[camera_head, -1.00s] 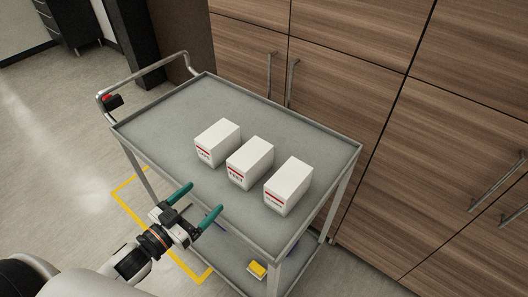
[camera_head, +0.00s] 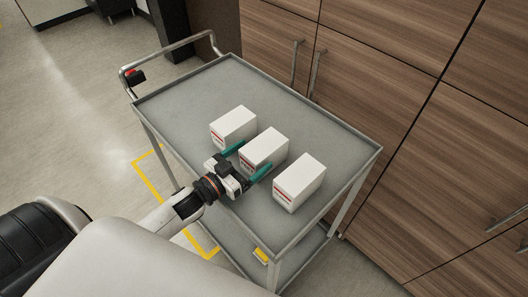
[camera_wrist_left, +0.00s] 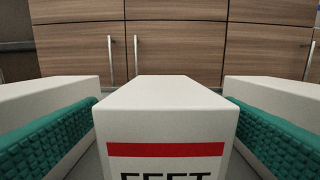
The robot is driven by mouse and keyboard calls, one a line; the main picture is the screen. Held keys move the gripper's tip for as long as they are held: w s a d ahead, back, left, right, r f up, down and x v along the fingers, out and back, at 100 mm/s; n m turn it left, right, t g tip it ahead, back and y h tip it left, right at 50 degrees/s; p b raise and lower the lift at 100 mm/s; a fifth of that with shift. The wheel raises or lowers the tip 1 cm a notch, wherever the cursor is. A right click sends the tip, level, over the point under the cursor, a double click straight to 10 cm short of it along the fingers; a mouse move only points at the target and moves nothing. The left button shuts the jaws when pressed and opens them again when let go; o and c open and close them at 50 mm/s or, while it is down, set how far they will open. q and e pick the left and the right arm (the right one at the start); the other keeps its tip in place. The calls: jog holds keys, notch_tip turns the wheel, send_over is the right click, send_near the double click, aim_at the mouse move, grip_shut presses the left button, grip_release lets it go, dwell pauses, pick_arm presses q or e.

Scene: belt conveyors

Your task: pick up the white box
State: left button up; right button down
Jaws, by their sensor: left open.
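Three white boxes with red stripes stand in a row on the top of a grey cart (camera_head: 200,95). They are the left box (camera_head: 233,126), the middle box (camera_head: 265,148) and the right box (camera_head: 300,182). My left gripper (camera_head: 248,160) is open at the near end of the middle box, its green fingers on either side of it. In the left wrist view the middle box (camera_wrist_left: 165,115) fills the space between the fingers, with its red stripe and part of its lettering facing me. Slight gaps seem to show beside it. My right gripper is not in view.
The left box (camera_wrist_left: 45,100) and right box (camera_wrist_left: 280,100) flank the fingers closely in the left wrist view. The cart has a raised rim and a handle (camera_head: 165,50). Wooden cabinets (camera_head: 400,100) stand behind it. A yellow item (camera_head: 262,255) lies on the lower shelf.

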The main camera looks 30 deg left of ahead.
aim_at(262, 151)
pick_arm(q)
jog(key=x, duration=0.4)
jog(key=shift+d+f+p, duration=0.15)
jog(key=shift+f+p, duration=0.15)
jog(key=shift+p, duration=0.05)
jog(key=shift+r, duration=0.1)
jog(key=c, duration=1.3)
